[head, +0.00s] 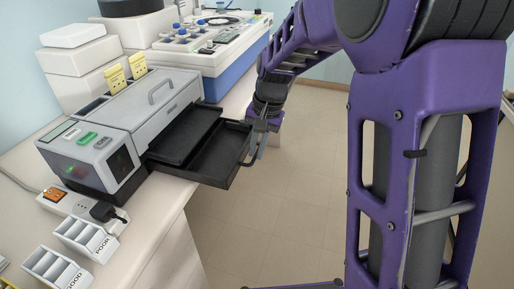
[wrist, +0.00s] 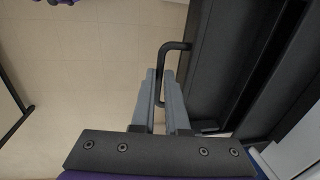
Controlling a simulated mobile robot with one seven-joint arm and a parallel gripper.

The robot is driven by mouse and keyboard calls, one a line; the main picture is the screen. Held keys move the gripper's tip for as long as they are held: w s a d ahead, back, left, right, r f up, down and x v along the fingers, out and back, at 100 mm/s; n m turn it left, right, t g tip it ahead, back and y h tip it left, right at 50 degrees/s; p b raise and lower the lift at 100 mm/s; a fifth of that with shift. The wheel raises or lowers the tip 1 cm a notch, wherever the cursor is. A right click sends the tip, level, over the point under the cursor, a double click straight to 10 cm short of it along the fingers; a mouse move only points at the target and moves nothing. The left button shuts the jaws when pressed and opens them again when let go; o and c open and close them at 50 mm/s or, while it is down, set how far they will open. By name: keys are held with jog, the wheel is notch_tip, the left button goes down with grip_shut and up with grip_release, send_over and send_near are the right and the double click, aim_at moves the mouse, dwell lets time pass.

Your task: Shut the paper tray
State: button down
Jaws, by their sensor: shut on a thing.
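The paper tray (head: 214,164) is a black tray pulled out from the front of the grey printer-like machine (head: 120,132), reaching past the counter edge. A thin dark handle is on its outer end; it shows in the wrist view (wrist: 174,45) as a bent bar. My gripper (head: 259,143) is at this outer end. In the wrist view, my gripper (wrist: 164,82) has its two grey fingers on either side of the handle bar, shut on it. The tray's dark edge (wrist: 212,70) lies to the right of the fingers. Part of the handle is hidden between the fingers.
A second dark tray-like shelf (head: 188,133) sits beside the paper tray at the machine's front. White slide racks (head: 86,240) and a black plug (head: 104,211) are at the lower left of the counter. Open floor (head: 290,190) lies beyond the counter edge.

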jog(key=shift+r, duration=0.1)
dwell(0.3)
jog(key=p, duration=0.4)
send_near(217, 152)
jog(key=f, duration=0.5)
jog(key=shift+w+a+f, duration=0.2)
jog(key=shift+a, duration=0.1)
jog(key=c, duration=1.2)
grip_release()
jog(key=shift+a, duration=0.15)
jog(key=s+d+r+p, duration=0.1)
jog(key=d+r, duration=0.2)
jog(key=r, duration=1.4)
jog(key=shift+p, duration=0.3)
jog(key=shift+d, duration=0.1)
